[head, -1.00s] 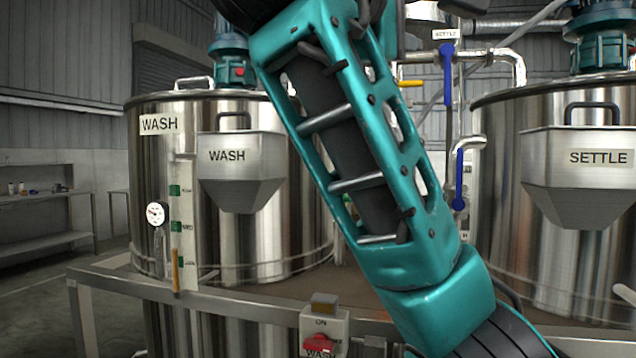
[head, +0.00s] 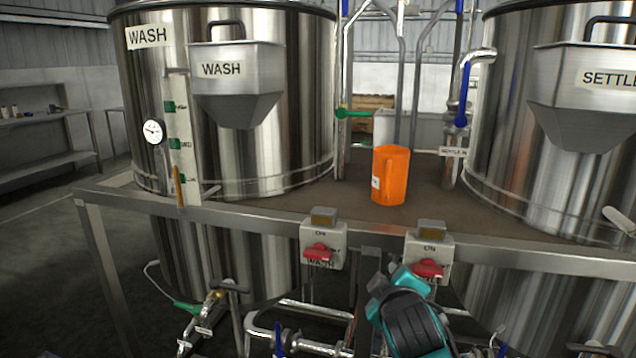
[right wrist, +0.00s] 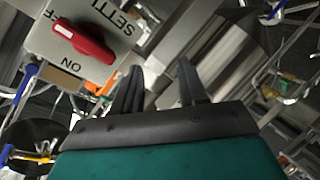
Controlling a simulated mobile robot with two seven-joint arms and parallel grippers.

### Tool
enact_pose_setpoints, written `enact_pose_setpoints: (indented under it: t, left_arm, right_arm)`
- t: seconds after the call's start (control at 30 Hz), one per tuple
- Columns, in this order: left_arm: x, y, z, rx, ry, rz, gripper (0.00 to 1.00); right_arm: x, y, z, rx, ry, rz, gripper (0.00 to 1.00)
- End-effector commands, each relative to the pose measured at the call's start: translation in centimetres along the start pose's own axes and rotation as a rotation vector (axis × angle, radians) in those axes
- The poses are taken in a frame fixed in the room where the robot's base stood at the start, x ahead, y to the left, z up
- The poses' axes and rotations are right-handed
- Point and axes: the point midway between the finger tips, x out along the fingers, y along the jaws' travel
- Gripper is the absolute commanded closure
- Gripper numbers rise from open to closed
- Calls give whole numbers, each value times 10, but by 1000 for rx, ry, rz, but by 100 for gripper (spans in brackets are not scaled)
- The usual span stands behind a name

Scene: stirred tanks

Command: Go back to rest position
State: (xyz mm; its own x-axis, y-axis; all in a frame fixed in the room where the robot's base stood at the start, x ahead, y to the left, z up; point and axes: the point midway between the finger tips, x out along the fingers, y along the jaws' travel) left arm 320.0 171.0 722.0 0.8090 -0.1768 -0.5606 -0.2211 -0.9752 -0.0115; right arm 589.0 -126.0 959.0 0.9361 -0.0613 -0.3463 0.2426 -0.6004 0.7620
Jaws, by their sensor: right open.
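My right gripper (right wrist: 160,70) shows in the right wrist view with its two black fingers apart and nothing between them. A switch box (right wrist: 75,35) with a red knob, marked ON and SETTLE, is close by at its upper left. In the head view, a teal and black part of my arm (head: 408,318) rises from the bottom edge, below and in front of the right switch box (head: 430,252). The fingers cannot be made out there. My left gripper is not in view.
The WASH tank (head: 290,110) stands left and the SETTLE tank (head: 500,130) right, behind a metal frame rail (head: 250,218). An orange jug (head: 390,178) stands on the deck between them. A WASH switch box (head: 323,240) hangs on the rail. Pipes and valves fill the space below.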

Motion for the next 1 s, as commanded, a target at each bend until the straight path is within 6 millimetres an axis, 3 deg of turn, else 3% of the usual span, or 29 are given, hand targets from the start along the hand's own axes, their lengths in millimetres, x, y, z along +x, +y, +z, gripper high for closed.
enact_pose_setpoints:
  t: [0.03,0.2,0.4,0.5,0.7,1.0]
  left_arm:
    - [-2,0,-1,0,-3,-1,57]
    - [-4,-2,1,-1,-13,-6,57]
    - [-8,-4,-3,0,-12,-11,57]
    - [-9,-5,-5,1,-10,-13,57]
    - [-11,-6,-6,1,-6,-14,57]
    - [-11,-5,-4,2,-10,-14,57]
  right_arm:
    - [-3,-24,23,44,-6,-41,58]
    - [-28,-92,90,233,-11,-151,58]
    - [-84,-158,163,476,-44,-255,58]
    - [-116,-181,192,591,-68,-292,58]
    - [-163,-204,227,749,-104,-327,58]
    - [-175,-208,235,795,-113,-333,58]
